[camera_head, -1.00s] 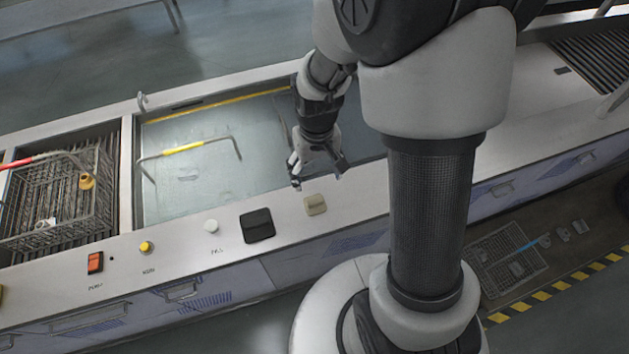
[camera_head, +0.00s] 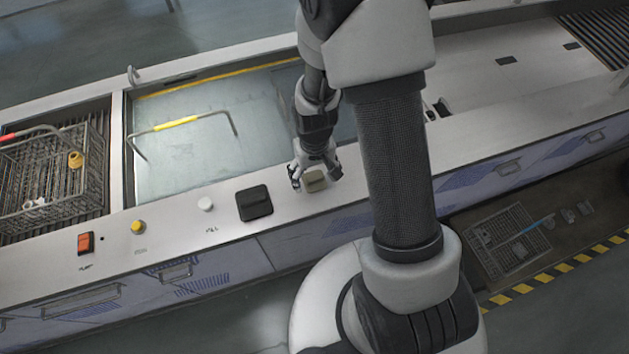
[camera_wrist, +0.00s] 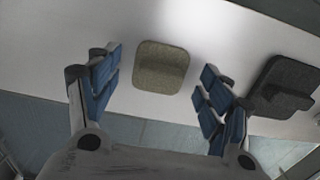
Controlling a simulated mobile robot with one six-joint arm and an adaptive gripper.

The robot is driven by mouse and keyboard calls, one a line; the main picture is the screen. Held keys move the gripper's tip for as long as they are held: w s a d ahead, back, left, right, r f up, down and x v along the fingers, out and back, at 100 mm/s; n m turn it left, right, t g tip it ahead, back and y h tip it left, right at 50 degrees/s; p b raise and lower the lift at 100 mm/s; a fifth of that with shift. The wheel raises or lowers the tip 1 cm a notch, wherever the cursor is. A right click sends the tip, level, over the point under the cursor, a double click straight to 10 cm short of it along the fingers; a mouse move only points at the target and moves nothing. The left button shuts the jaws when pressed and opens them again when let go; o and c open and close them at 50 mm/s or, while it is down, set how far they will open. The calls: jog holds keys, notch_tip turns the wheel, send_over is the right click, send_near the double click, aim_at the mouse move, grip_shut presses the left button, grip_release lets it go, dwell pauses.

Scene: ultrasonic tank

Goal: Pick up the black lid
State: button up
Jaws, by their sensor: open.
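The black lid (camera_head: 255,203) lies flat on the pale front ledge of the tank, left of my gripper in the head view. It is a dark square with a raised grip bar. In the wrist view the black lid (camera_wrist: 280,88) is at the right, outside my fingers. My gripper (camera_head: 314,178) is open and empty, low over the ledge. In the wrist view my gripper's (camera_wrist: 158,92) two blue-padded fingers stand apart on either side of a beige lid (camera_wrist: 162,66), which lies a little beyond the fingertips.
On the ledge left of the black lid are a white knob (camera_head: 205,204), a yellow button (camera_head: 138,227) and an orange switch (camera_head: 86,242). Behind it is the tank with a yellow-gripped handle (camera_head: 176,125). A wire basket (camera_head: 45,190) stands at the far left.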

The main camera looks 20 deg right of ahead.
jog(key=shift+f, duration=0.15)
jog(key=c, duration=1.3)
jog(key=shift+c, duration=0.5)
